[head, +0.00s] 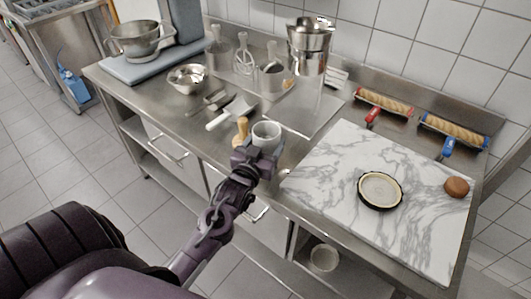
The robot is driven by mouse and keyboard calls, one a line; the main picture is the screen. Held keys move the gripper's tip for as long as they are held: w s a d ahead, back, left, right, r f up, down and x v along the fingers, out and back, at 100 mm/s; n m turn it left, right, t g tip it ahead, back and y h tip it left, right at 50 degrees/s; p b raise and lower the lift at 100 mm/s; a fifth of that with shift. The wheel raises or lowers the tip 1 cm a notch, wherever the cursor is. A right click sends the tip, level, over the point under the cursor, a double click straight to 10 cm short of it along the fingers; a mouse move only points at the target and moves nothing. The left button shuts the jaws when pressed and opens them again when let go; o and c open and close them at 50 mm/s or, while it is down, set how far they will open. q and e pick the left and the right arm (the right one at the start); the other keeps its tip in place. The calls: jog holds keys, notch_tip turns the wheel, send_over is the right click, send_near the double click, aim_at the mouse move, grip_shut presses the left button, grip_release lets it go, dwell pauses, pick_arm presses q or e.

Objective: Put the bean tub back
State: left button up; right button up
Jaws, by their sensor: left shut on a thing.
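A small light grey tub (266,132), which looks like the bean tub, is upright in my left gripper (258,152). The gripper is shut on its near side, at the front edge of the steel counter. Whether the tub touches the counter or hangs just above it I cannot tell. Its contents are not clear from here. My right gripper is not in view.
A wooden-handled tool (241,131) is close left of the tub. A marble slab (330,160) to the right bears a tart tin (380,190) and a brown ball (456,187). A steel canister (308,50) stands behind. A pale bowl (323,258) sits on the lower shelf.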

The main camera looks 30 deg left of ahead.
pick_arm(q)
notch_tip(320, 180, down, 4)
jog(key=shift+f, duration=0.35)
jog(key=o, duration=1.3)
jog(key=shift+f, duration=0.15)
jog(key=shift+c, duration=0.2)
jog(key=shift+s, duration=0.1)
jog(key=s+d+b, duration=0.2)
jog(key=s, duration=0.9)
jog(key=shift+s+d, duration=0.2)
jog(key=shift+s, duration=0.1)
